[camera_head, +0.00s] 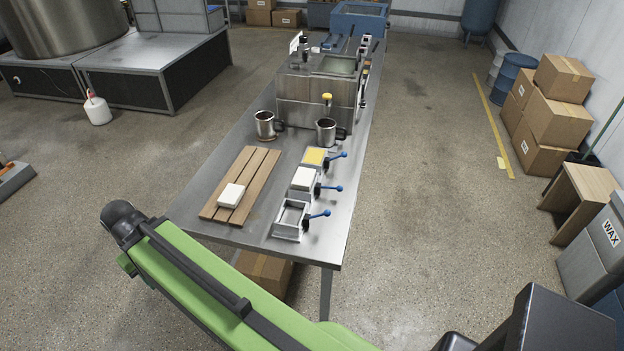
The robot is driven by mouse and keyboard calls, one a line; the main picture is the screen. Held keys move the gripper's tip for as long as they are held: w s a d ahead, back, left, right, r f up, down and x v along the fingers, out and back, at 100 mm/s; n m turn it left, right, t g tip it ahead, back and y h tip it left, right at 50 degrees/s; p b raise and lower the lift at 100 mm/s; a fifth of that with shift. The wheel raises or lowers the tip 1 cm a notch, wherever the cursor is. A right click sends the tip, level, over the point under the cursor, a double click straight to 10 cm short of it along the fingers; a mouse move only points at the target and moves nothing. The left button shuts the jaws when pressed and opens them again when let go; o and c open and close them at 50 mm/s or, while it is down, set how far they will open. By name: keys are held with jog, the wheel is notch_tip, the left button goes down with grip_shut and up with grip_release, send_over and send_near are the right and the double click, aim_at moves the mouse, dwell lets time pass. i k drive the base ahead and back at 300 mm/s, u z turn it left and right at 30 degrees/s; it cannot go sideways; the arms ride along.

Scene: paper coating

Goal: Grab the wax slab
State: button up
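A small white slab (231,196), which looks like the wax slab, lies flat on a slatted wooden board (257,178) near the front left of the steel table. To its right is a row of metal moulds with blue handles. The front mould (291,219) looks empty, the middle mould (303,179) has a white top, and the back mould (315,157) has a yellow top. My green arm crosses the lower left foreground, in front of the table. I cannot make out my gripper's fingers in this view.
Two metal jugs (265,124) (326,131) stand behind the board, before a steel tank (316,96). A grey bin marked WAX (598,245), a wooden stand (580,203) and stacked boxes (553,125) line the right. The floor right of the table is clear.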

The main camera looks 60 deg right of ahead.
aim_at(303, 178)
jog(key=z, duration=0.05)
jog(key=i, duration=1)
